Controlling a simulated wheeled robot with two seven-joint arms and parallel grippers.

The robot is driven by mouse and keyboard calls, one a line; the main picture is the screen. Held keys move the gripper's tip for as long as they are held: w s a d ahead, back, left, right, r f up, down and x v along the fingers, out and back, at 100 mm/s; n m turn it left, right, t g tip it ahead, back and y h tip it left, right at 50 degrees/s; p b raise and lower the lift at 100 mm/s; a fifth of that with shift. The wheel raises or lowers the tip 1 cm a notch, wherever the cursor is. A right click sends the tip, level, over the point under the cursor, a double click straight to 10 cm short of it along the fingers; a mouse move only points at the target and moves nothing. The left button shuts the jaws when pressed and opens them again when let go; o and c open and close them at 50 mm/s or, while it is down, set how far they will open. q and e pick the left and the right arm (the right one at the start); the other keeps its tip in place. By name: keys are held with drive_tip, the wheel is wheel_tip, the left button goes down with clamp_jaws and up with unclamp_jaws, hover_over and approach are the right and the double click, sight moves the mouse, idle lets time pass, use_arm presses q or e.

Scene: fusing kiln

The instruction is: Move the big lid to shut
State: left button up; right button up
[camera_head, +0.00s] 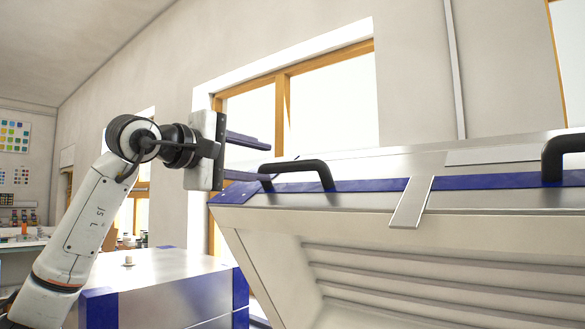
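The big lid (300,219) of the kiln is raised and tilted, filling the lower right of the head view. Its ribbed pale inside shows below its blue-trimmed front edge. A black handle (298,166) stands near the lid's left corner. A second black handle (562,150) is cut off at the right edge. My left gripper (264,161) is open, with two dark fingers one above the other, pointing right beside the left handle. The lower finger ends close to the handle's left leg; I cannot tell whether they touch. My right gripper is not in view.
A silver and blue cabinet (165,285) stands below, left of the lid. A bench with small coloured items (25,228) is at the far left. Windows (330,105) and a plain wall are behind. The space above the lid looks clear.

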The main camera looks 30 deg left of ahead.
sight(285, 166)
use_arm(q)
drive_tip(key=w, duration=0.2)
drive_tip(key=w+p, duration=0.1)
drive_tip(key=w, duration=0.2)
drive_tip(key=w+d+p, duration=0.1)
drive_tip(key=w, duration=0.2)
drive_tip(key=shift+w+f, duration=0.15)
drive_tip(key=shift+w, duration=0.05)
drive_tip(key=shift+w+f, duration=0.1)
drive_tip(key=shift+w, duration=0.35)
clamp_jaws()
